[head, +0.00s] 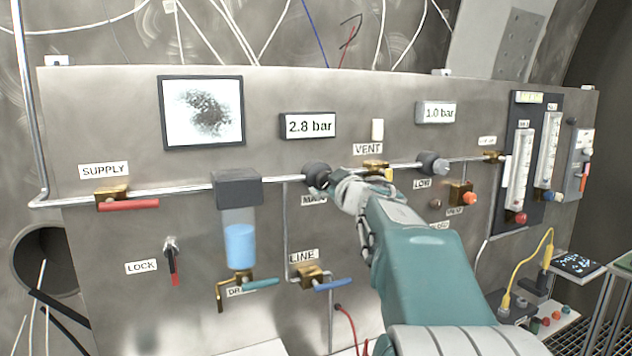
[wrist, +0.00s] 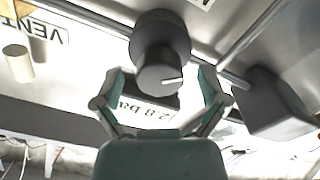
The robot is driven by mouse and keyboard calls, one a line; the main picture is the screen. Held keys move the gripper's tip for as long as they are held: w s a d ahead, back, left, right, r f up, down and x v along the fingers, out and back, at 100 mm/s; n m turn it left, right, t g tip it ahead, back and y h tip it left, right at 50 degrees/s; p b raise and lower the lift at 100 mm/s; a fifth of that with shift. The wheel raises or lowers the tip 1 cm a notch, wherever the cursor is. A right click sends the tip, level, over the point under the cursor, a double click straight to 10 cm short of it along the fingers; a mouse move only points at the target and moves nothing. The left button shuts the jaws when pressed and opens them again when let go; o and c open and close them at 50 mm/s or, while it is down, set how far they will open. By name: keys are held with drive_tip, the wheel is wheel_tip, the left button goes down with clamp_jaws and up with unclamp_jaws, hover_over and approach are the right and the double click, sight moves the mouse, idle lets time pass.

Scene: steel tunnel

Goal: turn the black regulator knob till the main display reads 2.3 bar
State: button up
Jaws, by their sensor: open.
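The black regulator knob (head: 316,175) sits on the pipe above the MAIN label, below the main display (head: 309,125), which reads 2.8 bar. In the wrist view the knob (wrist: 158,66) shows its round front face with a white pointer line. My gripper (head: 340,190) is at the knob's right side in the head view and covers part of it. In the wrist view my gripper (wrist: 160,90) is open, with one finger on each side of the knob's front end. Gaps show between the fingers and the knob. The display shows upside down behind the gripper in the wrist view.
A grey knob (head: 433,163) marked LOW is to the right, under a display (head: 436,112) reading 1.0 bar. A filter bowl with blue liquid (head: 239,240) hangs left of the knob. The VENT valve (head: 376,168) and LINE valve (head: 318,280) are close to my arm.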

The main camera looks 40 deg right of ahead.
drive_tip(key=shift+w+d, duration=0.1)
drive_tip(key=shift+w, duration=0.35)
drive_tip(key=c, duration=1.2)
drive_tip(key=shift+o, duration=0.3)
drive_tip(key=shift+n, duration=0.3)
drive_tip(key=n, duration=0.5)
drive_tip(key=shift+f+n, duration=0.1)
drive_tip(key=shift+n, duration=1.9)
drive_tip(key=shift+f, duration=0.1)
